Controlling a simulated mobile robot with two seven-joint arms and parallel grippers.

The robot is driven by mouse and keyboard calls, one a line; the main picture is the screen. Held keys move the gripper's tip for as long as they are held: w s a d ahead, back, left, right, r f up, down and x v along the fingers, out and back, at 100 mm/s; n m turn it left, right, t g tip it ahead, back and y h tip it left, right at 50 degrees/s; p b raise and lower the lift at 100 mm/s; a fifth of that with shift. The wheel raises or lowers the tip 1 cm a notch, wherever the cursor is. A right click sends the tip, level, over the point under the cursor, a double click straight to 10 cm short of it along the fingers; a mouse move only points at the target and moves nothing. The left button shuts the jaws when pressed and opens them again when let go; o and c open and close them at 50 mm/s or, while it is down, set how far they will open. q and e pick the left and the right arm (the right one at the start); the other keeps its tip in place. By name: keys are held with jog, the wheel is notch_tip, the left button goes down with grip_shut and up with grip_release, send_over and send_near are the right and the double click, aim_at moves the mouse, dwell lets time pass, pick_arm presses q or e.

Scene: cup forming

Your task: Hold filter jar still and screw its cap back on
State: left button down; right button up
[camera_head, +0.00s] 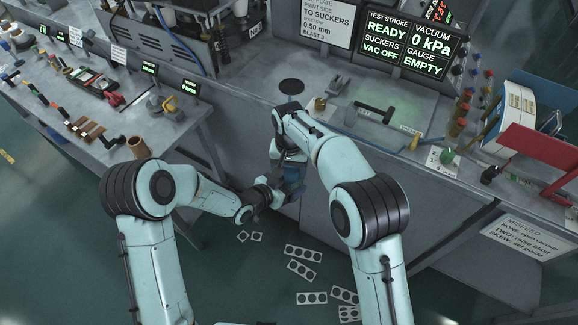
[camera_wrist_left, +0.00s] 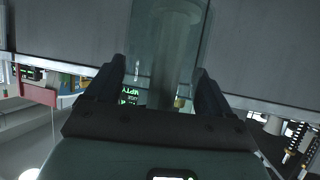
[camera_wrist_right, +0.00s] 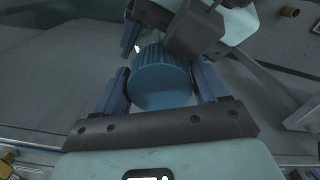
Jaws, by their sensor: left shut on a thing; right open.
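The clear filter jar (camera_wrist_left: 165,50), with a paler core inside, stands between the fingers of my left gripper (camera_wrist_left: 162,80) in the left wrist view. My left gripper is shut on it, off the bench front. The blue ribbed cap (camera_wrist_right: 161,76) lies between the fingers of my right gripper (camera_wrist_right: 163,72) in the right wrist view. The right fingers are open around the cap, with a gap at its sides. In the head view my right gripper (camera_head: 291,180) hides most of the jar and cap. I cannot tell how the cap is seated on the jar.
The grey machine bench (camera_head: 350,100) stands just beyond both grippers, with a black-handled tool (camera_head: 375,113) on top. A tool bench (camera_head: 60,110) is at the left. A red panel (camera_head: 540,150) is at the right. Flat punched strips (camera_head: 303,253) lie on the floor.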

jog(key=c, duration=0.9)
jog(key=shift+o, duration=0.2)
jog(key=shift+m, duration=0.6)
jog(key=o, duration=1.2)
jog(key=shift+o, duration=0.2)
jog(key=shift+r, duration=0.1)
notch_tip(320, 180, up, 12)
